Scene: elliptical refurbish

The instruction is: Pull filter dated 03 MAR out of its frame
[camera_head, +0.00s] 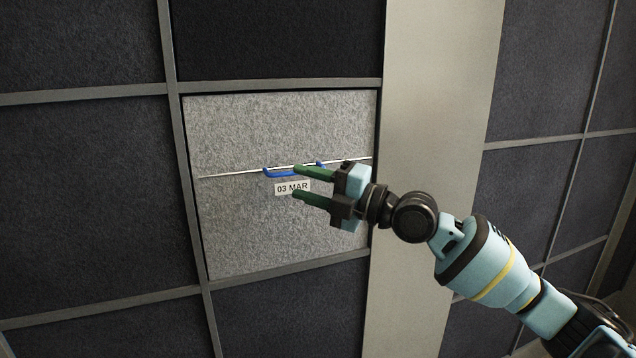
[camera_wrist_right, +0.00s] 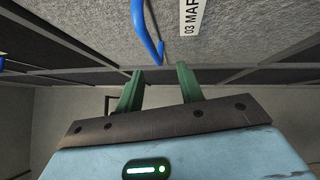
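The filter dated 03 MAR (camera_head: 240,225) is a light grey felt-like panel seated in a square opening of the wall frame. A blue handle (camera_head: 283,174) and a thin pale bar cross its middle, with the date label (camera_head: 292,188) just below. My right gripper (camera_head: 298,181) is in front of the panel near the handle and label, its green fingers apart with nothing between them. In the right wrist view the blue handle (camera_wrist_right: 146,35) and the label (camera_wrist_right: 192,15) lie beyond the fingertips (camera_wrist_right: 160,70). The left gripper is not in view.
Dark panels in grey framing (camera_head: 85,160) surround the filter. A plain beige column (camera_head: 430,100) stands directly to its right, behind my right arm. More dark panels (camera_head: 550,80) lie beyond the column.

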